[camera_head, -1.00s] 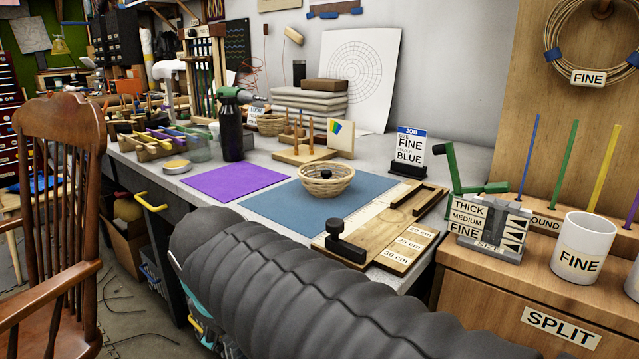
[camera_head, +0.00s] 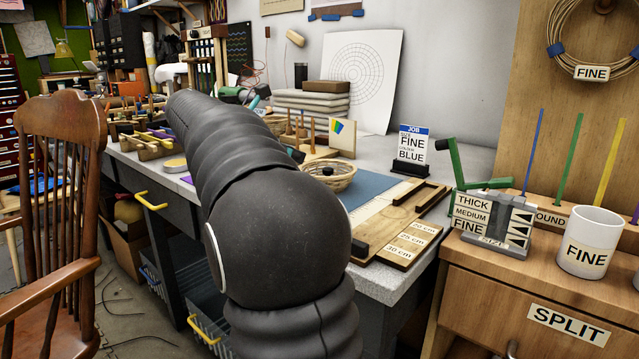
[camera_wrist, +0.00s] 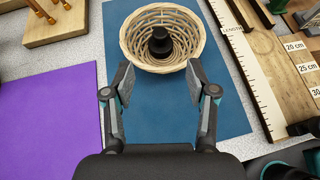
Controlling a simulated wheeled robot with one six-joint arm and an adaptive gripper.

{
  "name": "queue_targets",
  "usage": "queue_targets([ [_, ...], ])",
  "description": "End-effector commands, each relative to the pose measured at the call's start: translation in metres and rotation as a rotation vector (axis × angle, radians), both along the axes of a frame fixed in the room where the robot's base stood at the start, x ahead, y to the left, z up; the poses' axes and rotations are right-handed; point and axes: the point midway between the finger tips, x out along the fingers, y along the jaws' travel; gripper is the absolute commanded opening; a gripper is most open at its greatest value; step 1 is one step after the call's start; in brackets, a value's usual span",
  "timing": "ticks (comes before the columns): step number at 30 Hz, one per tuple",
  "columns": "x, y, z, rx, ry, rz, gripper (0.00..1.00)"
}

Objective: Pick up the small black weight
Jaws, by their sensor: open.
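The small black weight (camera_wrist: 160,41) sits inside a round woven cane basket (camera_wrist: 129,38), which stands on a blue mat (camera_wrist: 160,115). In the head view the basket (camera_head: 338,180) is partly behind my arm, and only a dark bit of the weight (camera_head: 328,170) shows. My gripper (camera_wrist: 158,72) is open and empty in the wrist view. Its two fingers point at the near side of the basket, one to each side of the weight as seen from the wrist. In the head view my arm hides most of the gripper.
A purple mat (camera_wrist: 50,125) lies left of the blue one. A wooden peg stand (camera_wrist: 62,20) is at the back left. A cutting board with length labels (camera_head: 412,235) and a ruler (camera_wrist: 240,70) lie to the right. A job card (camera_head: 412,145) stands behind.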

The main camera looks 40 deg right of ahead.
Motion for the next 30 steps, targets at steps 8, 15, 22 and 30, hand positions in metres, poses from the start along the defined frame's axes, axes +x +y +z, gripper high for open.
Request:
queue_targets([
  [8,-0.006,-0.043,-0.025,0.001,0.002,-0.004,0.57],
  [15,-0.008,-0.065,-0.036,0.002,-0.001,0.0,0.57],
  [22,-0.009,-0.075,-0.042,0.002,0.0,0.0,0.57],
  [30,-0.013,-0.108,-0.061,0.002,-0.001,-0.001,0.57],
])
